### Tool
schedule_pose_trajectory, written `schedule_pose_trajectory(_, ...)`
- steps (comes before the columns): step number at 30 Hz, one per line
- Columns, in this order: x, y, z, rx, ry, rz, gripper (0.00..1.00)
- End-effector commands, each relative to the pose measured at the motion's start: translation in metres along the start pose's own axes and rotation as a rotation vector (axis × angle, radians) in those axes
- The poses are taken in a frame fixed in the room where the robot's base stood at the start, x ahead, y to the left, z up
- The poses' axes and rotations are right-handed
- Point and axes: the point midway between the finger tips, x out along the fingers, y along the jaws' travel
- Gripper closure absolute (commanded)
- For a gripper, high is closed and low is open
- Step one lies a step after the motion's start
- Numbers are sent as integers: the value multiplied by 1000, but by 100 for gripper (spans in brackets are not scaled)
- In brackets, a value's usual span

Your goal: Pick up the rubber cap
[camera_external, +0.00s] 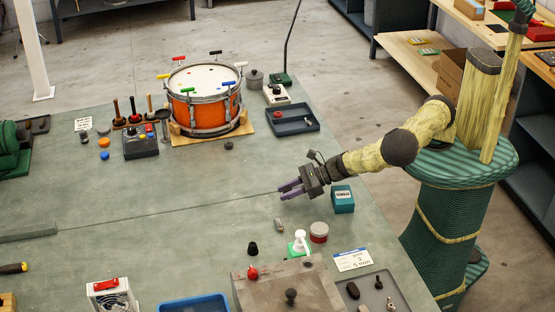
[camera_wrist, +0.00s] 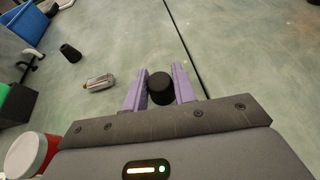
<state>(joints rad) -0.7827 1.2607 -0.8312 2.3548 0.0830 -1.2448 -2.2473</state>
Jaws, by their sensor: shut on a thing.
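A black, short round piece, which looks like the rubber cap (camera_wrist: 160,88), sits between the two purple fingers in the wrist view. My gripper (camera_wrist: 160,92) is shut on it, with one finger at each side. In the external view my gripper (camera_external: 290,189) reaches out over the right part of the bench. The cap cannot be made out there, and its height above the bench is hard to tell.
A teal box (camera_external: 343,199) stands beside my gripper. A small metal piece (camera_external: 279,222), a black tapered piece (camera_external: 253,248) and a red-and-white tin (camera_external: 319,232) are nearer the front. An orange drum (camera_external: 204,105) stands behind. The bench left of my gripper is clear.

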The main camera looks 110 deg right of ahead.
Motion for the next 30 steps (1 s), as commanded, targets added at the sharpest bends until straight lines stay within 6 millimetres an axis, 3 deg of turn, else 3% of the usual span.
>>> schedule_pose_trajectory(6, -17, 2, 43, 3, -5, 3, 94)
schedule_pose_trajectory(12, -28, 1, 68, 1, -2, 2, 94)
schedule_pose_trajectory(30, -30, 0, 72, 0, 0, 1, 94)
